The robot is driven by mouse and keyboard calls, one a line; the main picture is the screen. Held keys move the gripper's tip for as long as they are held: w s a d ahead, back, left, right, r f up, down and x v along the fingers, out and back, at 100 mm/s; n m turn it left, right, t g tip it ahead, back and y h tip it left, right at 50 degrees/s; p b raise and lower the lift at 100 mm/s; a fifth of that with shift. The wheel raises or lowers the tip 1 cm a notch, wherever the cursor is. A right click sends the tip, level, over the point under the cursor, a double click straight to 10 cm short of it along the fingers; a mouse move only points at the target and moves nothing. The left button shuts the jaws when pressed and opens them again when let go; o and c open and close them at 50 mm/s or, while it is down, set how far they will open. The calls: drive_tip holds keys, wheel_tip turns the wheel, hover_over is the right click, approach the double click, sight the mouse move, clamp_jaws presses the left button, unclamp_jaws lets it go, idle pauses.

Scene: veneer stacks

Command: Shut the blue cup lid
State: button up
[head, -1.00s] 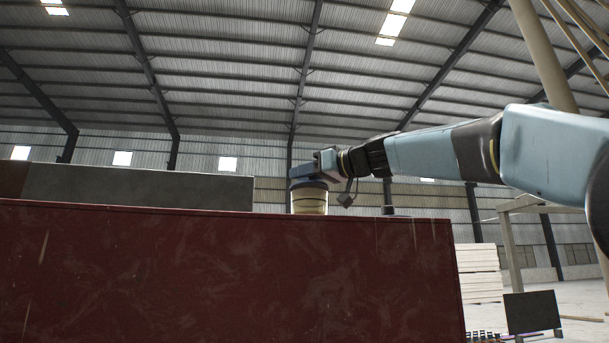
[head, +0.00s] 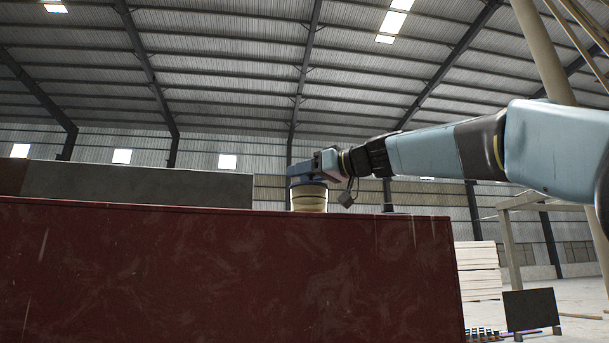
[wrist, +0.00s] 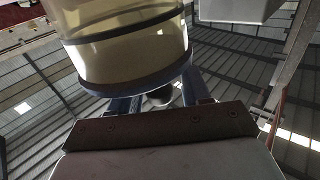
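The cup (head: 309,200) is pale cream with darker bands and stands upright at the back of the red surface in the head view. Its clear, banded body (wrist: 125,45) fills the top of the wrist view, with a dark blue rim (wrist: 140,82) towards my gripper. My gripper (wrist: 158,100) is right at the cup's rim end, its two blue fingers apart. Their tips are partly hidden behind the cup. A small dark rounded thing shows between them. In the head view my gripper (head: 303,178) is at the cup's top. I cannot clearly separate the lid from the rim.
A large dark red box (head: 220,265) fills the front of the head view and hides the cup's base. A grey slab (head: 140,186) lies behind it at left. Pale stacked boards (head: 478,268) and a dark panel (head: 531,310) stand at right.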

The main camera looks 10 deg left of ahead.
drive_tip(key=v, duration=1.3)
drive_tip(key=shift+d, duration=0.35)
drive_tip(key=shift+s+f, duration=0.1)
drive_tip(key=shift+s, duration=0.15)
